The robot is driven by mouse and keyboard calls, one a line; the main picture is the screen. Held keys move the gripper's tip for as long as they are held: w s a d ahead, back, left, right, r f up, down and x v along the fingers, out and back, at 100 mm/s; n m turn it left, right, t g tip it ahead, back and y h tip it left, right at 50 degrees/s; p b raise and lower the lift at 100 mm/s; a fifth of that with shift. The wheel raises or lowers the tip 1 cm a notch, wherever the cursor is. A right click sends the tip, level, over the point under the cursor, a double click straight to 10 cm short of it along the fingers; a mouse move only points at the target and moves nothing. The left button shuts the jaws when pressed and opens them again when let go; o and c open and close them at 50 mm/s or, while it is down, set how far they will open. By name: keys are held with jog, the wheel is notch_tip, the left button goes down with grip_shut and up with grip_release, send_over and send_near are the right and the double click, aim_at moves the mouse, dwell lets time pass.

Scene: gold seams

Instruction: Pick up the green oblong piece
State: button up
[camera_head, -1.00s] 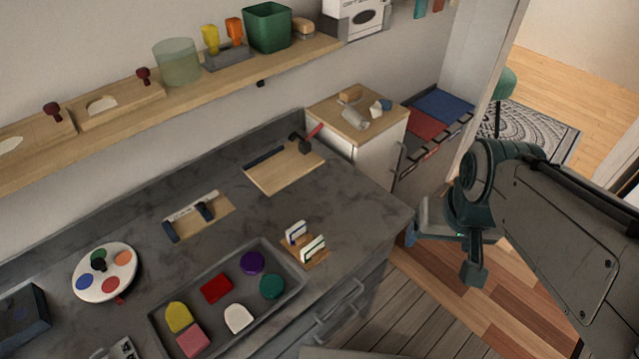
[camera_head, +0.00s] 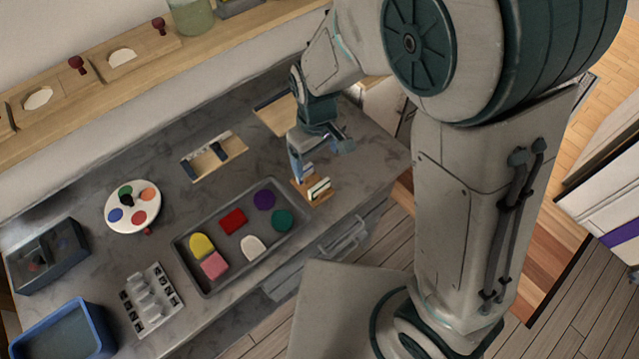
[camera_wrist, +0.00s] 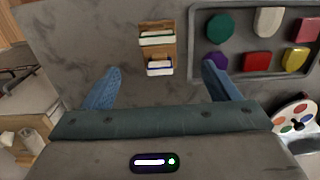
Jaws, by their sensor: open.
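A green piece with a rounded outline (camera_head: 282,220) lies in the right end of the grey tray (camera_head: 205,287). It also shows in the wrist view (camera_wrist: 219,27), upper right, beyond the right finger and slightly taller than wide there. My gripper (camera_head: 322,160) is open and empty. It hangs above the counter by the small wooden rack, up and to the right of the green piece in the head view. In the wrist view the rack lies between and beyond the fingertips (camera_wrist: 161,68). Nothing hides the green piece.
The tray also holds purple (camera_head: 264,199), red (camera_head: 233,221), white (camera_head: 253,248), yellow (camera_head: 201,244) and pink (camera_head: 215,264) pieces. The wooden rack (camera_head: 318,195) with upright cards stands just right of the tray. A round palette (camera_head: 133,218) sits left.

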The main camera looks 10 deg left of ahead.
aim_at(319, 185)
notch_tip(319, 185, down, 8)
jog(key=shift+r, duration=0.1)
jog(key=shift+w+d+f+p, duration=0.1)
jog(key=shift+f+p, duration=0.2)
jog(key=shift+f, duration=1.05)
jog(key=shift+w+d+f+p, duration=0.1)
jog(key=shift+f+p, duration=0.15)
jog(key=shift+f, duration=1.05)
jog(key=shift+c, duration=0.3)
jog(key=c, duration=1.1)
